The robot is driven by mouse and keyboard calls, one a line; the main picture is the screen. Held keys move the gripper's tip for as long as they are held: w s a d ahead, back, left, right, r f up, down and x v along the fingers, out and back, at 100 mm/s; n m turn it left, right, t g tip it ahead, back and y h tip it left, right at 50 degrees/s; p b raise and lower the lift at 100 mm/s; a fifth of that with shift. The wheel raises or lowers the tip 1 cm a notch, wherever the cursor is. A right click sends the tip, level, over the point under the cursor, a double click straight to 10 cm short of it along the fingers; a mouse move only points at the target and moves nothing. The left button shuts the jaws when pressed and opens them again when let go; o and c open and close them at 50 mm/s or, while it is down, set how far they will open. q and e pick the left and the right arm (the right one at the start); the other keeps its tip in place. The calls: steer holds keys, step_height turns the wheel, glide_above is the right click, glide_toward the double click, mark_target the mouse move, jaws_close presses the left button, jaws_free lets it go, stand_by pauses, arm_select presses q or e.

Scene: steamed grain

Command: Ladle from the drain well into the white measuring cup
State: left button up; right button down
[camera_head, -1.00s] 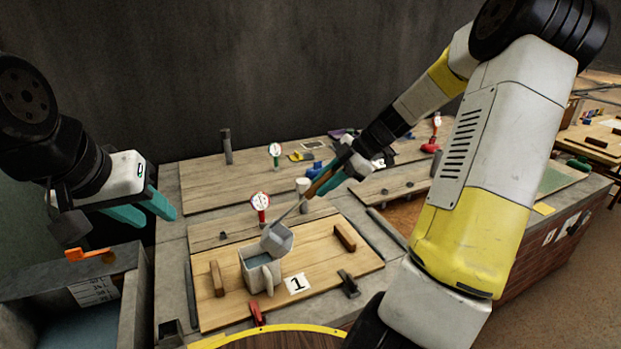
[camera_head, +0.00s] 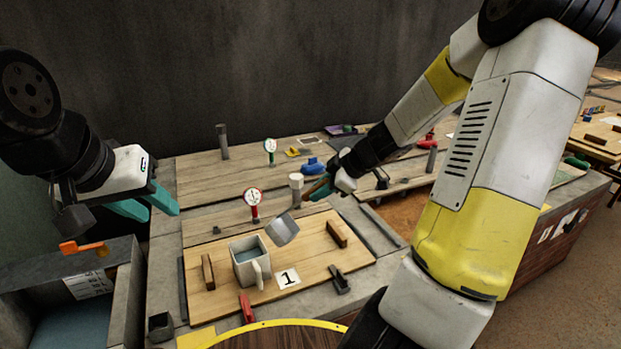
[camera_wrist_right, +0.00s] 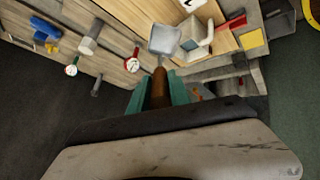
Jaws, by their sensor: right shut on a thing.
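The white measuring cup (camera_head: 260,277) stands upright on a light wooden board, with bluish liquid inside. It also shows in the right wrist view (camera_wrist_right: 203,40). My right gripper (camera_head: 318,190) is shut on the brown handle of the ladle (camera_head: 282,229). The ladle's grey metal bowl hangs tilted just right of and above the cup, apart from it. In the right wrist view the ladle bowl (camera_wrist_right: 164,40) is ahead of the fingers; its contents cannot be told. My left gripper (camera_head: 146,207) is open and empty. A grey basin (camera_head: 120,297) with bluish liquid, possibly the drain well, is at lower left.
A number 1 card (camera_head: 288,278) lies beside the cup. Wooden blocks (camera_head: 208,272) and (camera_head: 337,233) flank it. A red dial gauge (camera_head: 254,202) and a white-topped post (camera_head: 296,188) stand behind. An orange piece (camera_head: 82,248) is at the basin's rim.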

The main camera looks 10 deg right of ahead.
steer(key=f+m, duration=0.1)
steer(key=m+t+h, duration=0.1)
steer(key=shift+w+a+f+m, duration=0.15)
steer(key=shift+a+f+m, duration=0.15)
steer(key=shift+a+f, duration=0.1)
steer(key=shift+a+f+h, duration=0.15)
steer(key=shift+f+h, duration=0.15)
steer(key=shift+f, duration=0.15)
steer(key=shift+w+r+m+t, duration=0.15)
steer(key=shift+m+t, duration=0.15)
steer(key=shift+m, duration=0.3)
steer(key=shift+a+f+h, duration=0.15)
steer(key=shift+f+h, duration=0.15)
steer(key=shift+h, duration=0.2)
steer(key=shift+w+a+f+m+t+h, duration=0.15)
steer(key=shift+a+f+m+h, duration=0.15)
steer(key=shift+f+m+h, duration=0.45)
steer(key=shift+w+a+f+m+t+h, duration=0.2)
steer(key=shift+a+f+m+h, duration=0.3)
steer(key=shift+m, duration=0.4)
steer(key=shift+w+a+f+m+t+h, duration=0.15)
steer(key=shift+f+m+h, duration=0.3)
steer(key=shift+f+m, duration=0.35)
steer(key=shift+s+r, duration=0.1)
steer(key=shift+r, duration=0.05)
